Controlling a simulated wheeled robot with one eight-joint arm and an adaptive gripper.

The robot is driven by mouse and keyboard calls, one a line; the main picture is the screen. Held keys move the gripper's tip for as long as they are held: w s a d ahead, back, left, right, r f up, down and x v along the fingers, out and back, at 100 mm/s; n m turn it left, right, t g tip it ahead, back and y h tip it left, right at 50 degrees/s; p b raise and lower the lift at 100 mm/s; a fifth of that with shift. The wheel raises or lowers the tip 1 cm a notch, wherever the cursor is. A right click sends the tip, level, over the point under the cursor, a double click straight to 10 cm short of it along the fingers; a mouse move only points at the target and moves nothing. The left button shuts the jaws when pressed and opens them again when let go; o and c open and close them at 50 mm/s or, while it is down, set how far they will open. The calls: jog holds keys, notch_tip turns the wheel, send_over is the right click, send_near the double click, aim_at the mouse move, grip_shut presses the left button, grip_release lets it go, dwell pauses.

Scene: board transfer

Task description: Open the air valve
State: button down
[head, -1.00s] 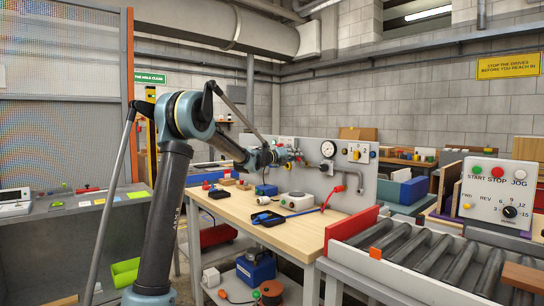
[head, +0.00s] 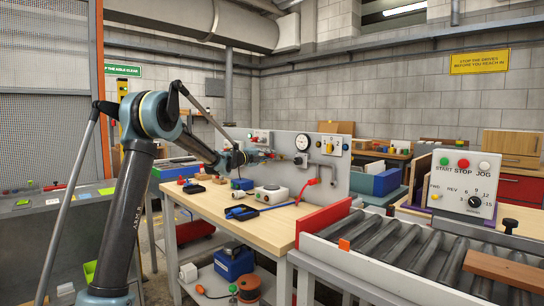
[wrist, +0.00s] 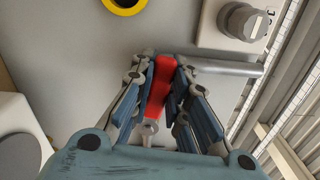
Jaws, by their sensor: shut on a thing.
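The air valve's red lever (wrist: 158,88) stands nearly upright in the wrist view, close to a grey panel. Its lower end meets a small grey fitting (wrist: 149,127). A grey pipe (wrist: 232,69) runs off to the right, roughly at right angles to the lever. My gripper (wrist: 161,72) has its fingers on both sides of the lever and is shut on it. In the head view my gripper (head: 258,156) is at the panel behind the bench; the lever is too small to make out there.
A white box with a grey knob (wrist: 243,21) is close at the upper right of the wrist view, and a yellow ring (wrist: 125,4) at the top. The wooden bench (head: 263,222) carries a blue-handled tool and small boxes. A roller conveyor (head: 400,255) stands at the right.

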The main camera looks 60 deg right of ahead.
jog(key=shift+w+a+f, duration=0.1)
jog(key=shift+w+f, duration=0.1)
jog(key=shift+w, duration=0.05)
jog(key=c, duration=1.5)
grip_release()
jog(key=shift+s, duration=0.1)
jog(key=a, duration=0.4)
jog(key=w+a, duration=0.1)
jog(key=a, duration=0.3)
jog(key=w+a, duration=0.1)
jog(key=a, duration=0.3)
jog(key=shift+w, duration=0.1)
jog(key=shift+d, duration=0.1)
